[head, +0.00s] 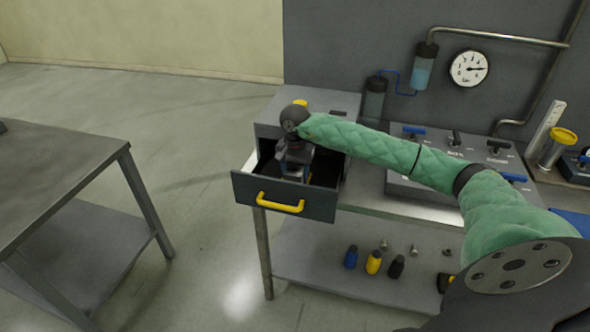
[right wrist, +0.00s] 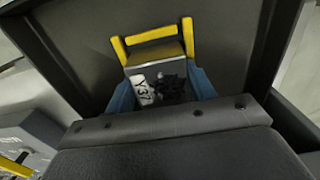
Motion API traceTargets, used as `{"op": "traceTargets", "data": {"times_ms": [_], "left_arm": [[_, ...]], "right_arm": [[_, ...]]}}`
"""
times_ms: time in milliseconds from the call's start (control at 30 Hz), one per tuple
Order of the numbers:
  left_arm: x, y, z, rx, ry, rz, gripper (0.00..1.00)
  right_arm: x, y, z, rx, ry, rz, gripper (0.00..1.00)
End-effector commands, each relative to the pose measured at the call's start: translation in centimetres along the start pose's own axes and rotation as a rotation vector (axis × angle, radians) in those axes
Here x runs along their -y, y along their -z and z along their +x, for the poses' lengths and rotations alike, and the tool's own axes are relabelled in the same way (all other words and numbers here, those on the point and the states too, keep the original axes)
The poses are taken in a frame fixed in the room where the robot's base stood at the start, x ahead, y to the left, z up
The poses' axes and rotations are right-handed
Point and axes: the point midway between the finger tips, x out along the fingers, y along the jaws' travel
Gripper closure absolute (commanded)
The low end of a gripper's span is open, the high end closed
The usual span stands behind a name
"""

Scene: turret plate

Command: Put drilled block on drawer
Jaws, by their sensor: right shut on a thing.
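My right gripper (head: 293,170) is shut on a block and points down inside the open drawer (head: 322,206). In the right wrist view, a pale grey metal block (right wrist: 158,57) shows between the blue sides of the gripper. I take it for the drilled block; no holes can be made out. In the head view the block is mostly hidden by the gripper. I cannot tell whether it touches the drawer floor. My left gripper is out of view.
The drawer's front has a yellow handle (head: 280,203). A control panel (head: 440,193) with blue and black handles stands to the right on the bench. A grey table (head: 50,165) stands at left, with clear floor between.

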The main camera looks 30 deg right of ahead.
Motion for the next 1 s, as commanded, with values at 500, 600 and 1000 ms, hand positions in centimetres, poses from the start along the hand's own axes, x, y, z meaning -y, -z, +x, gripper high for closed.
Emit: {"op": "traceTargets", "data": {"times_ms": [500, 600, 1000], "left_arm": [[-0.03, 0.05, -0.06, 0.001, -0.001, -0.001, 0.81], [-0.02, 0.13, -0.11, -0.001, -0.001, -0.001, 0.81], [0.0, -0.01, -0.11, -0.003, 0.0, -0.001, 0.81]], "right_arm": [[-0.01, 0.01, 0.41, 0.0, 0.0, 0.0, 0.42], [-0.01, 0.01, 0.39, 0.0, 0.0, 0.0, 0.24], [-0.02, 0.01, 0.18, 0.0, 0.0, 0.0, 0.24]]}}
